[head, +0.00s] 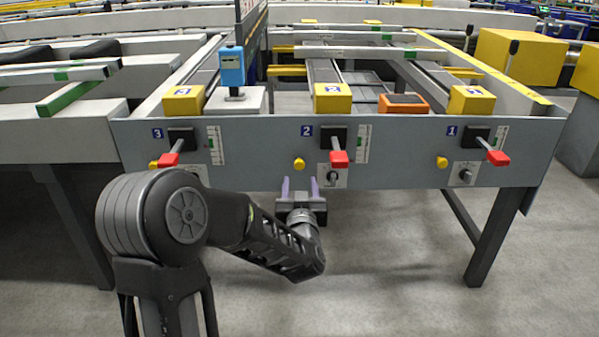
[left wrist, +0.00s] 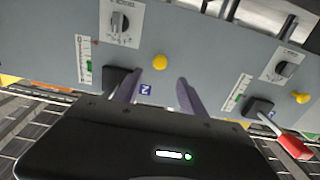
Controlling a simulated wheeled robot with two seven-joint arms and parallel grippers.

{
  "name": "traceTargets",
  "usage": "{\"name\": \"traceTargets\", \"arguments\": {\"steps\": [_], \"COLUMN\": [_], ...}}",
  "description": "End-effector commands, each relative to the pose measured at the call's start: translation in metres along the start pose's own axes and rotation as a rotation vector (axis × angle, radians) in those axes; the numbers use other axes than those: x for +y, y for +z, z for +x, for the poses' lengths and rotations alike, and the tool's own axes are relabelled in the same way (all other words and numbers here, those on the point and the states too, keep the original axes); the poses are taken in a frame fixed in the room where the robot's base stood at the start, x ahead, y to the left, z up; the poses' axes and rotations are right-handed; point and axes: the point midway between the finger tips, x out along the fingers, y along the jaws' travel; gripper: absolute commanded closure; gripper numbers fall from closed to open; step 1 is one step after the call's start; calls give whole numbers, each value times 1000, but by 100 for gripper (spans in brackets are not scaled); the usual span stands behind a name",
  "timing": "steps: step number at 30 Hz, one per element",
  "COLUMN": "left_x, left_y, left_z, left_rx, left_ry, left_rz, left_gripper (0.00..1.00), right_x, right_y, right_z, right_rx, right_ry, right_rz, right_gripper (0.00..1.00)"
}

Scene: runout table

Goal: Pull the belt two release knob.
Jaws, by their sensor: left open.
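The belt two release knob is a small round yellow knob (head: 299,163) on the grey front panel, left of the red-tipped lever by label 2. In the left wrist view, which looks upside down, the yellow knob (left wrist: 160,62) appears just beyond and between the fingertips, with the 2 label nearby. My left gripper (head: 300,184) is open, its two purple fingers pointing at the panel just below the knob. Its fingers also show in the left wrist view (left wrist: 159,78). Nothing is between them, and contact with the knob is not visible. My right gripper is out of view.
Red-tipped levers (head: 339,158) stick out at each belt. Similar yellow knobs sit at belt three (head: 153,165) and belt one (head: 441,162). A dial (head: 333,175) is right of the belt two knob. The floor before the panel is clear apart from table legs.

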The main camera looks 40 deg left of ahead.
Motion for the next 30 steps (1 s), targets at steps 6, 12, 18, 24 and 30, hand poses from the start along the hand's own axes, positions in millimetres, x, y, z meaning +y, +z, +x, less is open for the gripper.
{"name": "traceTargets", "arguments": {"steps": [6,12,18,24,30], "left_x": [0,0,1,1,1], "left_y": [2,3,2,1,1], "left_z": [13,43,70,78,78], "left_rx": [0,0,0,-1,-1], "left_ry": [0,1,2,3,3], "left_rz": [-1,0,0,0,0], "left_gripper": [52,52,52,52,53], "right_x": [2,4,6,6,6], "right_y": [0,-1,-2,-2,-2], "right_z": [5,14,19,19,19], "right_rx": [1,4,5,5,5], "right_ry": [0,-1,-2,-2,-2], "right_rz": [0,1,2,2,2], "right_gripper": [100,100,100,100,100]}}
